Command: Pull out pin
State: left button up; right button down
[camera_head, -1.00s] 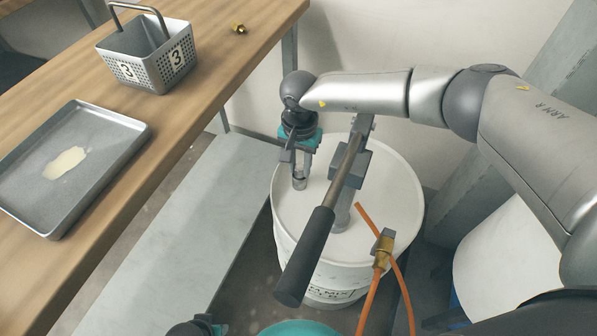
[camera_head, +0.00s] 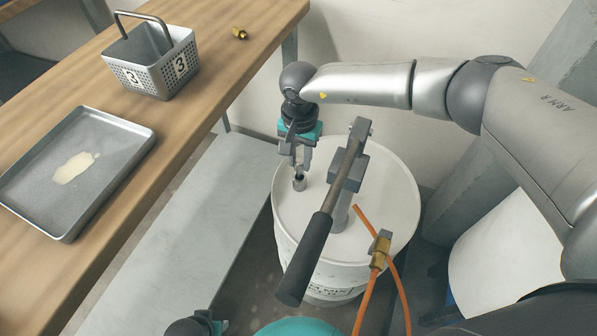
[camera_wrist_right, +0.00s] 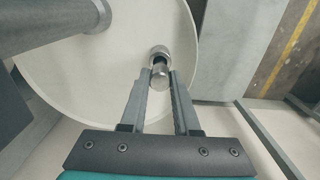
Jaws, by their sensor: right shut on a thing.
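The white drum (camera_head: 385,205) has a hand pump on its lid, with a long dark-gripped lever (camera_head: 307,255). My right gripper (camera_head: 299,172) points down over the lid, left of the pump. Its fingers are shut on a small metal pin (camera_wrist_right: 159,74), seen between the fingertips in the right wrist view (camera_wrist_right: 160,80). A short round metal socket (camera_head: 299,184) shows at the fingertips; I cannot tell whether the pin is still in it. A dark and teal part that looks like my left gripper (camera_head: 215,326) shows at the bottom edge, its fingers unclear.
A brass fitting (camera_head: 380,247) with orange hoses is at the drum's front. On the wooden bench (camera_head: 205,75) at left are a grey tray (camera_head: 110,145), a basket (camera_head: 150,72) marked 3 and a small brass part (camera_head: 239,33). A grey plate (camera_head: 185,215) lies between bench and drum.

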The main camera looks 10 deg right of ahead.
aim_at(300, 160)
jog(key=shift+r+p, duration=0.85)
jog(key=shift+r, duration=0.55)
notch_tip(300, 160, up, 7)
jog(key=p, duration=0.4)
dwell(0.4)
jog(key=shift+p, duration=0.3)
